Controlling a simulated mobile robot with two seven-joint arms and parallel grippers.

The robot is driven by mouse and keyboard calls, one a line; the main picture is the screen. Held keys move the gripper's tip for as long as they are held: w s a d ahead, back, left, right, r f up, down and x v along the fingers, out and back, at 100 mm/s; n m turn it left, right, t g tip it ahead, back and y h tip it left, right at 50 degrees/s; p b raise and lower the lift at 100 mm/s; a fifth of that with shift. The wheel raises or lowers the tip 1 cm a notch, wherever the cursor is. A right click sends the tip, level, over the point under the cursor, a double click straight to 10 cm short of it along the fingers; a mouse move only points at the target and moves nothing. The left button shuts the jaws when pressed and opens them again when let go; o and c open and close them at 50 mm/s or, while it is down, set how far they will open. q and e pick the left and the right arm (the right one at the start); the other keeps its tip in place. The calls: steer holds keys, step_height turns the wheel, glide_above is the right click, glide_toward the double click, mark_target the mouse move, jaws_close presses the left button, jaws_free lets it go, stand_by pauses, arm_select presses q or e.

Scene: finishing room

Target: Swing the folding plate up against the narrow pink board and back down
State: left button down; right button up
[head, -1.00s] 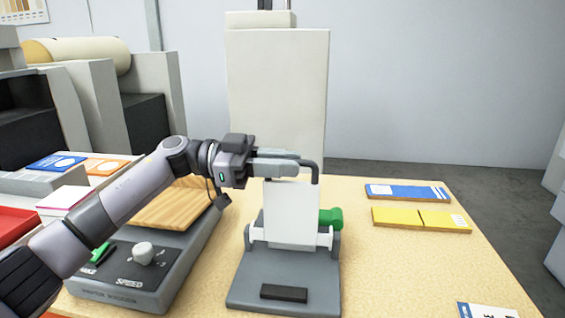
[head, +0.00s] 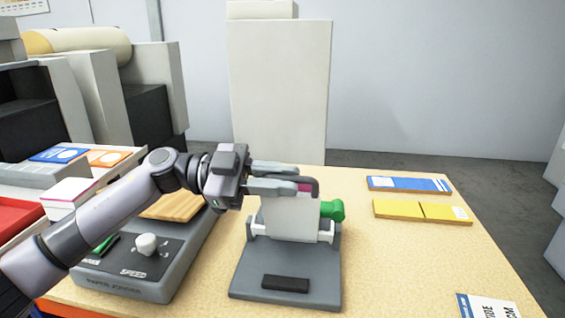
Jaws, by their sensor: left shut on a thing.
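The white folding plate (head: 292,220) stands steeply on its grey hinged base (head: 250,283) in the middle of the table. A dark bent handle (head: 314,188) is at its top edge. My left gripper (head: 295,184) is shut on this handle, its fingers reaching in from the left. A small strip of the narrow pink board (head: 304,187) shows between the fingers and the handle; the rest of it is hidden. My right gripper is not in view.
A green knob (head: 332,210) sits right of the plate. A grey machine with a speed dial (head: 147,244) stands to the left. Blue (head: 408,185) and yellow (head: 420,210) pieces lie at the right. The table right of the base is mostly clear.

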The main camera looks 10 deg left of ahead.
arm_select(q)
steer(key=shift+s+f+m+b, duration=0.3)
steer(key=shift+s+f+m, duration=0.4)
steer(key=shift+s+m, duration=0.25)
steer(key=shift+s+f+m+b, duration=0.25)
steer(key=shift+s+f+m, duration=0.45)
steer(key=shift+s, duration=0.35)
steer(key=c, duration=1.1)
jaws_free()
steer(key=shift+c, duration=0.2)
step_height(320, 180, up, 20)
steer(key=shift+p, duration=0.3)
